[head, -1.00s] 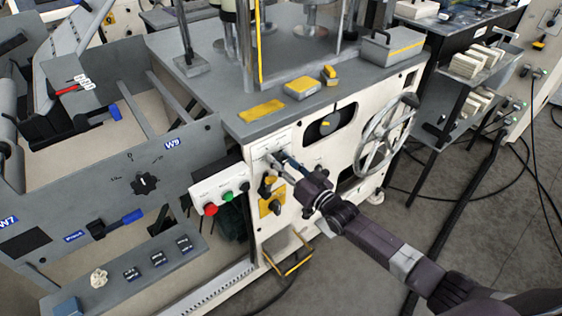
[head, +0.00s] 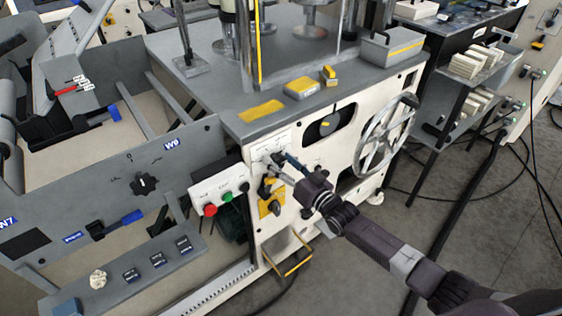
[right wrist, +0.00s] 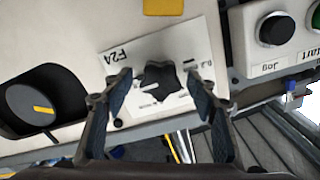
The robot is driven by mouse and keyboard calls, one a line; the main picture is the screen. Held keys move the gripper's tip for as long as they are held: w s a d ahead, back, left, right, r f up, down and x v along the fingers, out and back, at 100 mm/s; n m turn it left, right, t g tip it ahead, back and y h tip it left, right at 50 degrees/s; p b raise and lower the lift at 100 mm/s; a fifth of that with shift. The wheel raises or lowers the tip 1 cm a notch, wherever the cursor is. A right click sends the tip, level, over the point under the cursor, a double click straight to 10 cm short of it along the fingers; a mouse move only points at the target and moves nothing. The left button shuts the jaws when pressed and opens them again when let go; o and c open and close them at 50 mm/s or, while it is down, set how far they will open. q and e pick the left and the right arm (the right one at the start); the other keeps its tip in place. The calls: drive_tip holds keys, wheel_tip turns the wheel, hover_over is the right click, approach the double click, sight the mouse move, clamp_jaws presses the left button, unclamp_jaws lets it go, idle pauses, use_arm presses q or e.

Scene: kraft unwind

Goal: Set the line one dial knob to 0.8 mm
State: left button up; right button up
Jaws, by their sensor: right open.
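A black star-shaped dial knob (right wrist: 158,80) sits on a white plate marked F2A (right wrist: 118,58) in the right wrist view. Small scale marks show beside it, but I cannot read its setting. My right gripper (right wrist: 158,76) is open, with one finger on each side of the knob in that view. I see no clear finger contact. In the head view my right gripper (head: 276,162) is at the upper left of the cream cabinet front (head: 258,225), largely covering the knob there. My left gripper is not in view.
A button box (head: 220,195) with red and green buttons is left of the gripper. Yellow-plated switches (head: 270,207) lie just below it. A spoked handwheel (head: 385,137) is to the right. Another black knob (head: 145,184) is on the grey panel at left.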

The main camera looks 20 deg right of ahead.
drive_tip(key=shift+s, duration=0.1)
drive_tip(key=v, duration=1.1)
drive_tip(key=shift+s+d, duration=0.15)
drive_tip(key=shift+s, duration=0.25)
drive_tip(key=s+d+f+g+h, duration=0.2)
drive_tip(key=s+f, duration=0.3)
drive_tip(key=f, duration=0.6)
drive_tip(key=s+d+f+g+h, duration=0.1)
drive_tip(key=s+f+g, duration=0.25)
drive_tip(key=f, duration=0.65)
drive_tip(key=s+d+f+g+h, duration=0.15)
drive_tip(key=s+f, duration=0.35)
drive_tip(key=f, duration=0.6)
drive_tip(key=s+a+f+n+g, duration=0.1)
drive_tip(key=s+f+g, duration=0.2)
drive_tip(key=s, duration=0.9)
drive_tip(key=s+a+f+n+g+h, duration=0.1)
drive_tip(key=s+a+f+g, duration=0.1)
drive_tip(key=s+f, duration=0.7)
drive_tip(key=s+a+f+g, duration=0.2)
drive_tip(key=s+f+g, duration=0.2)
drive_tip(key=s, duration=1)
wheel_tip(320, 180, down, 3)
drive_tip(key=shift+s+a+r+n+h, duration=0.25)
drive_tip(key=shift+s+n+h, duration=0.05)
drive_tip(key=shift+n+h, duration=0.1)
